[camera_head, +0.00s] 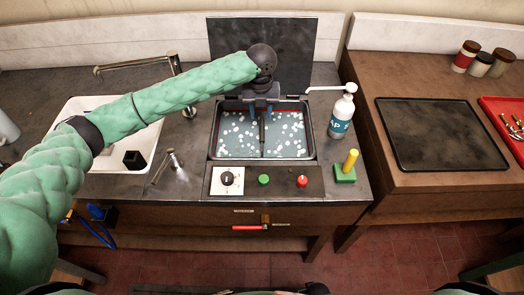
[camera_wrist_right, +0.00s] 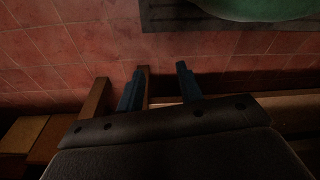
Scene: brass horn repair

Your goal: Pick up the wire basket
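My left gripper (camera_head: 262,112) hangs over the back of a tank (camera_head: 214,150) filled with blue-grey liquid and white foam flecks. I cannot tell how far apart its fingers are. A thin dark upright piece (camera_head: 262,138) reaches from below the gripper to the liquid; I cannot tell whether it belongs to the basket. No wire basket is clearly visible; the foam, the liquid and my arm hide much of the tank. My right gripper (camera_wrist_right: 158,78) shows only in the right wrist view, with its two blue fingers apart and nothing between them, above the red tiled floor.
A raised dark lid (camera_head: 300,50) stands behind the tank. A pump bottle (camera_head: 342,115) and a green block with a yellow peg (camera_head: 345,168) are to its right. A white sink (camera_head: 75,112) with a faucet is left. A black mat (camera_head: 440,133) and red tray (camera_head: 500,108) lie on the right bench.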

